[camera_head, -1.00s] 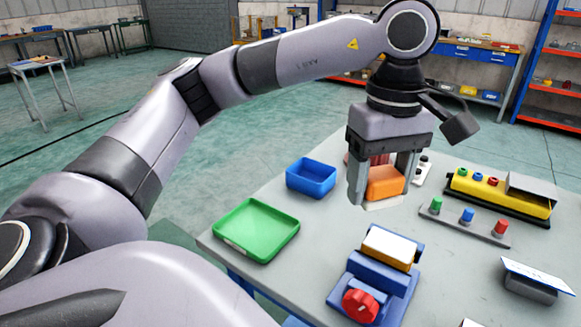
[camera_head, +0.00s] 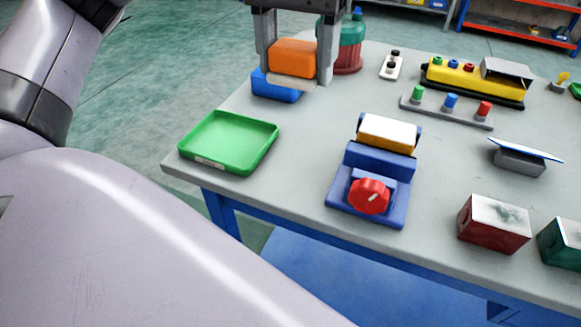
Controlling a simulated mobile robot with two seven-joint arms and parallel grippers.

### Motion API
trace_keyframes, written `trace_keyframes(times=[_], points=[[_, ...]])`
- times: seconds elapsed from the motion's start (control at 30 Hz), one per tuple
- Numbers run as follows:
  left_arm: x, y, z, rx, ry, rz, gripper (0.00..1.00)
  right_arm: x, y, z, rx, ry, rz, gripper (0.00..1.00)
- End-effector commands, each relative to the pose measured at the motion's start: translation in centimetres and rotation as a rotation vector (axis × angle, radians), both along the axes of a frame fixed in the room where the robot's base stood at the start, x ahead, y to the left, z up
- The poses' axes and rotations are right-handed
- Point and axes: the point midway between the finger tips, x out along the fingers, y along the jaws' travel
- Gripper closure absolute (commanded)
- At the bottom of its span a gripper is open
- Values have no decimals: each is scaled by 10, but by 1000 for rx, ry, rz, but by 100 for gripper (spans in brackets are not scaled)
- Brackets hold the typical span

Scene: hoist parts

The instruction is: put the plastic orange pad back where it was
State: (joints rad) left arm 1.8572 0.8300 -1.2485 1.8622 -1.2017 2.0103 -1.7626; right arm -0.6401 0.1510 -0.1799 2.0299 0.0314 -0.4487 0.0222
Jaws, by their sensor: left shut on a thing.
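The plastic orange pad (camera_head: 292,58) has an orange top and a pale underside. My left gripper (camera_head: 296,66) is shut on it, with one finger at each side, and points down. The pad is held above the grey table (camera_head: 300,160) near its far left part. In the picture it covers much of the blue bin (camera_head: 275,90); I cannot tell whether it is right above the bin or in front of it. My right gripper is not in view.
A green tray (camera_head: 228,143) lies at the table's left edge. A blue fixture with a red knob (camera_head: 369,196) and a white-topped yellow block (camera_head: 387,132) stands mid-table. A red-and-green container (camera_head: 348,45) is behind the gripper. A button strip (camera_head: 447,107) and yellow box (camera_head: 470,82) are right.

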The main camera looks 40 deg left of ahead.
Motion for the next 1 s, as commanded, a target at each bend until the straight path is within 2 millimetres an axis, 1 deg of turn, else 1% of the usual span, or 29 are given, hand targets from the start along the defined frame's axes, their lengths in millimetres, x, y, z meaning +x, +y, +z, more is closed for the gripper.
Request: trace_keyframes(times=[0.03, 0.1, 0.4, 0.5, 0.6, 0.77, 0.87, 1.0], points=[[-1, 0, -19, 0, 6, 0, 65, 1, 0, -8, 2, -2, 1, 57], [0, 0, -36, -1, 7, 1, 65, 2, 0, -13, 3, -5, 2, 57], [-1, 0, -102, -1, 5, 4, 65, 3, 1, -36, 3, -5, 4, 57], [0, 1, -120, 0, 4, 5, 65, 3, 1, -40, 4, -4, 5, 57], [0, 1, -130, 0, 1, 6, 65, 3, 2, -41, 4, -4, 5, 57], [0, 0, -140, 0, 2, 6, 65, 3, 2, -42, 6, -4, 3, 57], [0, 1, -153, 1, 2, 6, 65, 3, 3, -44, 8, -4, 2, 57], [0, 0, -174, 0, 2, 7, 65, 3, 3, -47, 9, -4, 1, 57]])
